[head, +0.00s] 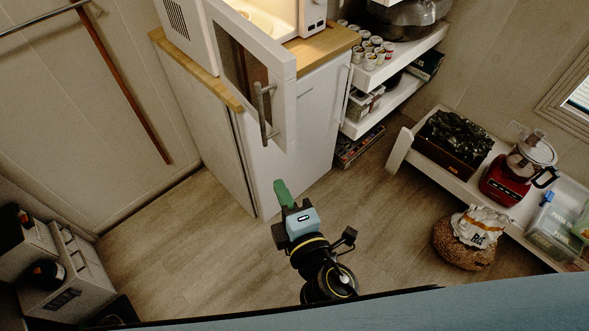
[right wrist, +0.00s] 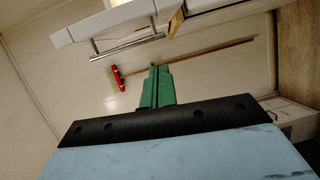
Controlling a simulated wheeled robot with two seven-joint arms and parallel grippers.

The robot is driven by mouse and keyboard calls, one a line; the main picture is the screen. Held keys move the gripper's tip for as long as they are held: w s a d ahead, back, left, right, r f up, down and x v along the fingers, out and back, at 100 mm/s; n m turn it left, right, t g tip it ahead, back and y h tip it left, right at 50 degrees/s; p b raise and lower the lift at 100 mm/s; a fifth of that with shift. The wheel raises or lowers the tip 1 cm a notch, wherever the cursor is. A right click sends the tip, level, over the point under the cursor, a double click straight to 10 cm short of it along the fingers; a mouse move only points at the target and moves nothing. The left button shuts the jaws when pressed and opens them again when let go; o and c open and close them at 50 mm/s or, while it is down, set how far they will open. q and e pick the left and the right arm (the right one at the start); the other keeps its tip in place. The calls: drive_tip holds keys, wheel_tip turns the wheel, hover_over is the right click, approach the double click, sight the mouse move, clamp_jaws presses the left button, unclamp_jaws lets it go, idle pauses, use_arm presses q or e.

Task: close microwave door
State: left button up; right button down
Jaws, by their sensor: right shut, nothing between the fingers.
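The white microwave (head: 310,18) stands on a wooden-topped white cabinet, with a lit inside. Its door (head: 285,70) is wide open and sticks out toward me, with a dark window and a metal bar handle (head: 264,115). My right gripper (head: 283,190) has green fingers, shut and empty. In the head view it appears below the handle, apart from the door. In the right wrist view the shut fingers (right wrist: 156,85) point up toward the door edge (right wrist: 100,20) and handle (right wrist: 127,47), with a gap between. My left gripper is not in view.
The wooden top (head: 335,45) overhangs the cabinet (head: 300,115). Shelves with small jars (head: 373,52) stand to the right. A low bench (head: 455,182) holds a red blender (head: 510,175); a sack (head: 468,240) sits on the floor. A red broom (right wrist: 117,78) leans beyond. Floor around my gripper is clear.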

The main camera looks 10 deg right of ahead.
sight(283, 138)
drive_tip(key=shift+t, duration=0.4)
drive_tip(key=w+r+p, duration=0.1)
drive_tip(key=w, duration=0.2)
drive_tip(key=w+d+r+p, duration=0.1)
drive_tip(key=w, duration=0.3)
drive_tip(key=w+r+p, duration=0.1)
drive_tip(key=w, duration=0.3)
drive_tip(key=shift+d, duration=0.15)
